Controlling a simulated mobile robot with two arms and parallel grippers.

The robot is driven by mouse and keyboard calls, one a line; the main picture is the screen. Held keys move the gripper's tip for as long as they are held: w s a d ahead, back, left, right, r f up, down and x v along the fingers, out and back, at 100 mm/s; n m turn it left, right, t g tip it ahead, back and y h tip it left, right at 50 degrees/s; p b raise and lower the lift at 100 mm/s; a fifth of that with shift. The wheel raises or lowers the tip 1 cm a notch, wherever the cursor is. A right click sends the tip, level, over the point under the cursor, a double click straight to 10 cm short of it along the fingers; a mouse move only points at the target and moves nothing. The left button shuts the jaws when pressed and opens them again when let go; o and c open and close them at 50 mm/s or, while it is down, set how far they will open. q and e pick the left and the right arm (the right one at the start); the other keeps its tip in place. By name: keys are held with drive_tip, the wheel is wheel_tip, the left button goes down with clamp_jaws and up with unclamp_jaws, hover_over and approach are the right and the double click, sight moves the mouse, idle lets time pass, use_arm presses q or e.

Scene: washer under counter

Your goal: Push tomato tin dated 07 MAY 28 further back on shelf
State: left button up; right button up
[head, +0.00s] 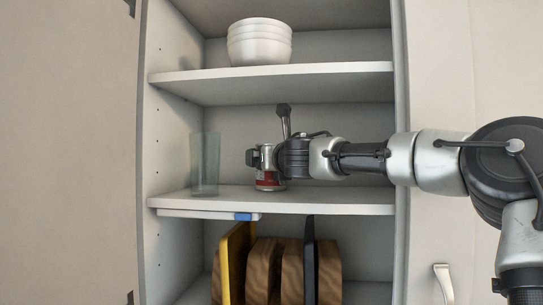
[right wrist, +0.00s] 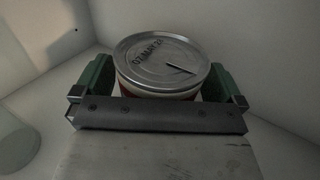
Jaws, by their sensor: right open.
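The tomato tin (head: 268,181) stands upright on the middle shelf, near the front half, with a red label and a silver top. In the right wrist view its lid (right wrist: 162,62) shows a date that looks like 07 MAY 28. My right gripper (head: 262,157) reaches in from the right at the tin. In the right wrist view its green fingers (right wrist: 160,84) stand on either side of the tin, open; I cannot tell whether they touch it. The gripper hides part of the tin in the head view. My left gripper is not in view.
A clear glass (head: 205,165) stands left of the tin on the middle shelf (head: 330,201). White bowls (head: 259,43) are stacked on the upper shelf (head: 330,71). Below are a yellow board (head: 234,262) and wooden boards (head: 262,270). The shelf behind the tin looks clear.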

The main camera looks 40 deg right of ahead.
drive_tip(key=c, duration=1.1)
drive_tip(key=shift+c, duration=0.2)
drive_tip(key=shift+s, duration=0.1)
